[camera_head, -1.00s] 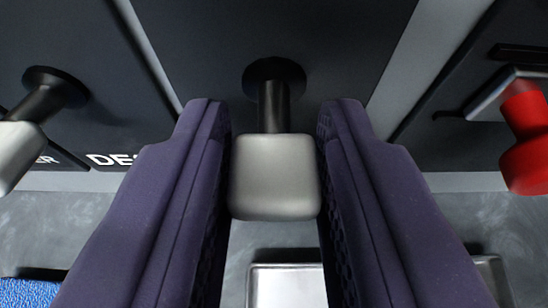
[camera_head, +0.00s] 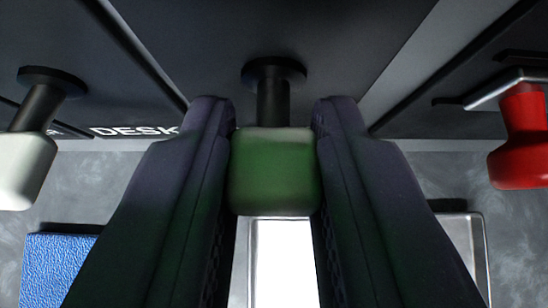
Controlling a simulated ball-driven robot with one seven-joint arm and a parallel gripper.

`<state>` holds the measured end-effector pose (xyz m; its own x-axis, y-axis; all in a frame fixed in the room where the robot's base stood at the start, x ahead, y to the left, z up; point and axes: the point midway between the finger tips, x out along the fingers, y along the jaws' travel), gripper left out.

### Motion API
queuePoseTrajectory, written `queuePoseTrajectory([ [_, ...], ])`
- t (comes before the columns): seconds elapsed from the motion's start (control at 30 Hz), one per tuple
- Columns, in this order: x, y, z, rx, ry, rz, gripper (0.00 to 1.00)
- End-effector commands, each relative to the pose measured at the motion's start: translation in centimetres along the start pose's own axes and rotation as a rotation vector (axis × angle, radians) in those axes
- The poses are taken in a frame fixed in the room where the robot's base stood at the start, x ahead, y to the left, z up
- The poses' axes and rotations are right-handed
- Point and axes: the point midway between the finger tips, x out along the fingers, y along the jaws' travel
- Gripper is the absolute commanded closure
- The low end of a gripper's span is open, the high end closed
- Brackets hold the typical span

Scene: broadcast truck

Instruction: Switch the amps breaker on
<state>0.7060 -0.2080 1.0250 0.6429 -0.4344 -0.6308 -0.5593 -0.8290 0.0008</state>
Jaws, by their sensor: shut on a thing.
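A breaker handle (camera_head: 274,172) with a pale block-shaped grip on a short black stem stands out from a dark panel (camera_head: 270,25). The grip now looks green-tinted. My gripper (camera_head: 274,165) is shut on this grip, one dark purple finger on each side. The label of this breaker is not in view, so I cannot tell its name from the picture. A similar handle (camera_head: 22,165) with a white grip is on the left, beside a panel lettered "DESK".
A red knob (camera_head: 522,150) with a metal bracket is on the right panel. Below lie a blue textured pad (camera_head: 60,262) at the left and a metal-rimmed tray (camera_head: 478,250), partly behind my fingers, on a grey surface.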

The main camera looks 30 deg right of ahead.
Motion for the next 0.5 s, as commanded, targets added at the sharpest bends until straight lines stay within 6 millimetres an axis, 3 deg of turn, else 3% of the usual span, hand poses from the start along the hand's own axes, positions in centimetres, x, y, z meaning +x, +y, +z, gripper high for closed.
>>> queuePoseTrajectory([
  [0.03, -0.15, -0.1, -0.72, 0.001, 0.013, -0.001, 1.0],
  [0.07, -0.15, -0.1, -0.74, 0.001, 0.014, -0.001, 0.72],
  [0.17, -0.16, -0.08, -0.77, 0.002, 0.014, -0.001, 0.49],
  [0.5, -0.54, -0.06, -0.43, 0.001, 0.007, -0.001, 0.49],
])
